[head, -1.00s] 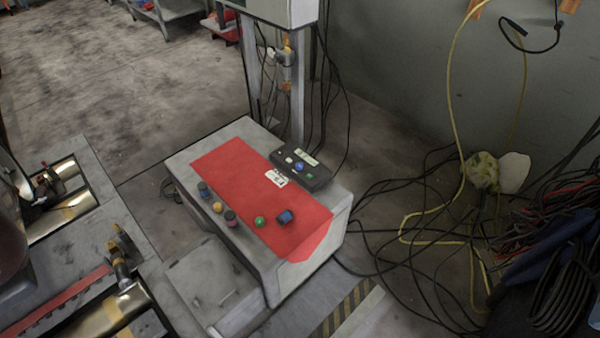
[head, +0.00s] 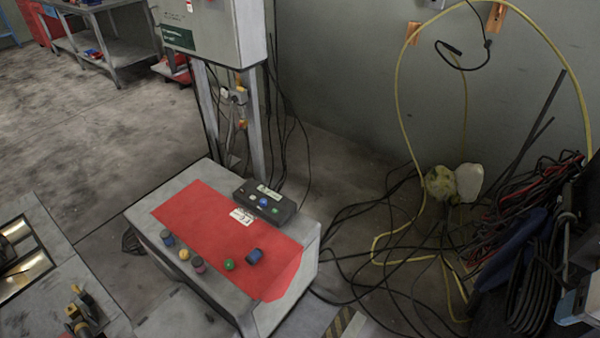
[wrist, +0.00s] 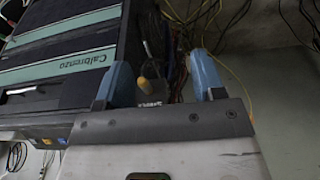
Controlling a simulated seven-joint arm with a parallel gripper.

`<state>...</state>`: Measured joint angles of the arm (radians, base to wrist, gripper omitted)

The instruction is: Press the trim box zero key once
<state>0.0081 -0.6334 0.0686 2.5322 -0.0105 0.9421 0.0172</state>
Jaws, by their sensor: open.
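The trim box (head: 286,214) is a small dark box at the back edge of a grey pedestal in the head view. Its top carries a pale label and small keys, including a white key (head: 252,197), a blue key (head: 264,202) and a green key (head: 275,210). The key markings are too small to read. My gripper (wrist: 163,78) shows in the wrist view with two blue fingers apart and nothing between them. The trim box is not recognisable in the wrist view.
The pedestal has a red top (head: 200,215) with several small coloured cylinders and a white card (head: 242,216). A cabinet on posts (head: 215,35) stands behind the trim box. Cables (head: 375,225) lie at right. A dark unit marked "Calbrenzo" (wrist: 60,70) is beside my gripper.

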